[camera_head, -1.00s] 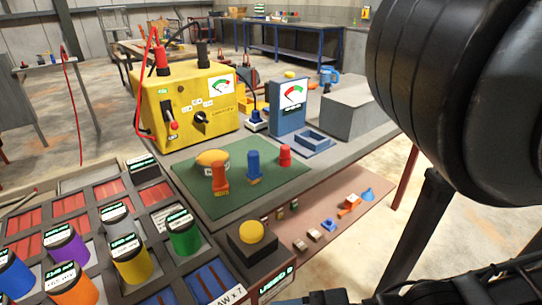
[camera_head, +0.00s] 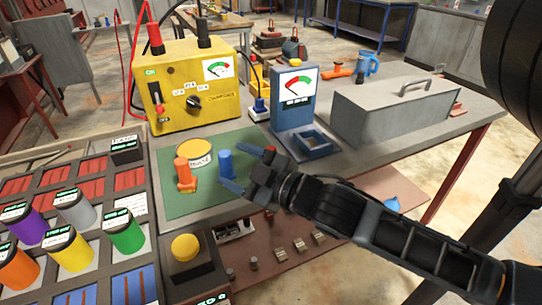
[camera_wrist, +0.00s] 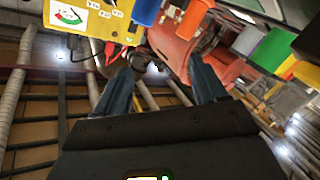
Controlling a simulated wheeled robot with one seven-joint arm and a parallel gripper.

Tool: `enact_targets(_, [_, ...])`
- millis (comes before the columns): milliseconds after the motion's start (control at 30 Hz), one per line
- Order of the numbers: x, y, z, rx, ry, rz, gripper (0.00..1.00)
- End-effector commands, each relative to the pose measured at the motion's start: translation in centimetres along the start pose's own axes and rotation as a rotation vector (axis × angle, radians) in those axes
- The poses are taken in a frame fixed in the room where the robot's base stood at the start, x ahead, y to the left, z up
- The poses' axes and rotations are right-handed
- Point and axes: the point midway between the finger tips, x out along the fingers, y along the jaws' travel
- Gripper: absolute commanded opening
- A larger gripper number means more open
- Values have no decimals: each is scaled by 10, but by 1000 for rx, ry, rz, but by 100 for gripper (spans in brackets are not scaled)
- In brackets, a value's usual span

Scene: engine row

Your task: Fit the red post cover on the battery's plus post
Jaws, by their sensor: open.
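A small red piece (camera_head: 269,149), likely the red post cover, shows just past my gripper, mostly hidden behind it. My gripper (camera_head: 231,166) is open, over the right part of the green mat (camera_head: 183,209). One finger reaches by the blue cover (camera_head: 226,165); I cannot tell whether they touch. An orange cover (camera_head: 185,174) stands to the left on the mat. In the wrist view, the jaws (camera_wrist: 163,80) are apart with nothing held between them. I cannot identify the battery for certain; a yellow box (camera_head: 200,95) carries a red and a black post on top.
A blue meter stand (camera_head: 294,98) and a grey toolbox (camera_head: 390,112) stand behind and right of my gripper. A yellow dome button (camera_head: 185,247) and a rack of coloured cylinders (camera_head: 75,210) are front left. A lower shelf (camera_head: 290,275) holds small parts.

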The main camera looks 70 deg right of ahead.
Motion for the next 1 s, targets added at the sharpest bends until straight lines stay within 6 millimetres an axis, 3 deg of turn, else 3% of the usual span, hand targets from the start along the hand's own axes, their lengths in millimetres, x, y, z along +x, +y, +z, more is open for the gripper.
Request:
enact_targets(33, [19, 24, -10, -14, -2, 66, 71])
enact_targets(100, [39, 55, -15, -29, -25, 154, 71])
enact_targets(300, [75, 144, -27, -3, -126, 408, 71])
enact_targets(500, [80, 220, -20, 122, -278, 638, 71])
enact_targets(600, [75, 246, -10, 218, -371, 733, 71])
enact_targets(800, [57, 266, 26, 469, -590, 862, 71])
enact_targets(900, [48, 256, 46, 616, -715, 890, 71])
enact_targets(1000, [40, 233, 64, 773, -847, 889, 71])
